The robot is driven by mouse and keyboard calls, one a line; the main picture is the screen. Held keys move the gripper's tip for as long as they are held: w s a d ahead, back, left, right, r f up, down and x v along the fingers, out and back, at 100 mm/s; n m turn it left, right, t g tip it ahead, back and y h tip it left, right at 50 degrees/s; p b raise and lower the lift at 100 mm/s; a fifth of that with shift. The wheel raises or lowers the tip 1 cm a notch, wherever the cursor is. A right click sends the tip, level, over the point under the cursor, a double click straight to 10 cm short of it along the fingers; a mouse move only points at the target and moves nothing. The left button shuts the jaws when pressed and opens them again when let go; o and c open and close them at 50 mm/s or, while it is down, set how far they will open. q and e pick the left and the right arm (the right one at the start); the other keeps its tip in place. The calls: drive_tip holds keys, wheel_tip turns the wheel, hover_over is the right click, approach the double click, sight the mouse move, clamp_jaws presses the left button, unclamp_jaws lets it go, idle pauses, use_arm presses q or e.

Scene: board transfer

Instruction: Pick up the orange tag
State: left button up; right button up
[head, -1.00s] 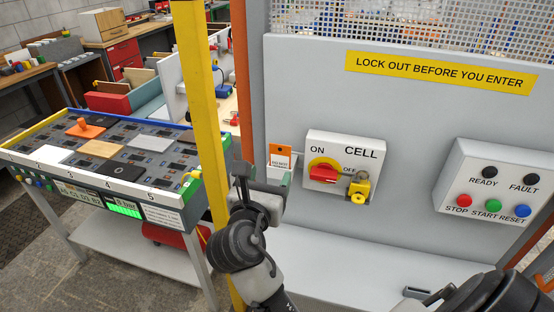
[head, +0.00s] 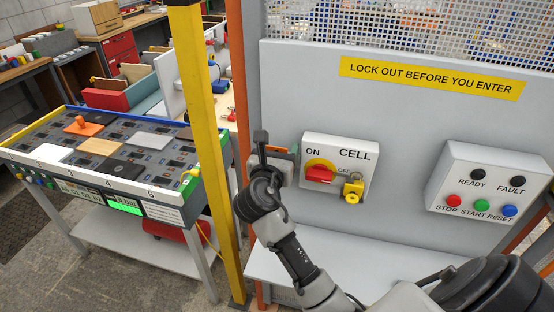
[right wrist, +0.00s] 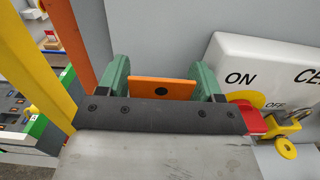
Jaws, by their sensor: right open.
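The orange tag (right wrist: 148,88) has a dark round spot and sits between the two green fingers of my right gripper (right wrist: 166,78) in the right wrist view. Small gaps show between the tag and the fingers, so the gripper is open around it. Its lower part is hidden behind the gripper body. In the head view my right gripper (head: 273,155) is at the panel, left of the CELL switch box, and covers most of the tag; only an orange sliver (head: 293,149) shows. My left gripper is not in view.
The CELL switch box (head: 358,152), with a red handle (head: 319,174) and yellow padlock (head: 353,189), is close right of the gripper. A yellow post (head: 203,110) stands to the left. A button box (head: 480,163) is farther right. A board table (head: 150,195) stands left.

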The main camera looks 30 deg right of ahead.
drive_tip(key=shift+s+a, duration=0.1)
drive_tip(key=c, duration=0.6)
drive_tip(key=shift+r, duration=0.15)
wheel_tip(320, 180, up, 9)
drive_tip(key=shift+r+b, duration=0.2)
drive_tip(key=shift+b, duration=0.15)
drive_tip(key=shift+r+p, duration=0.6)
drive_tip(key=shift+r, duration=0.1)
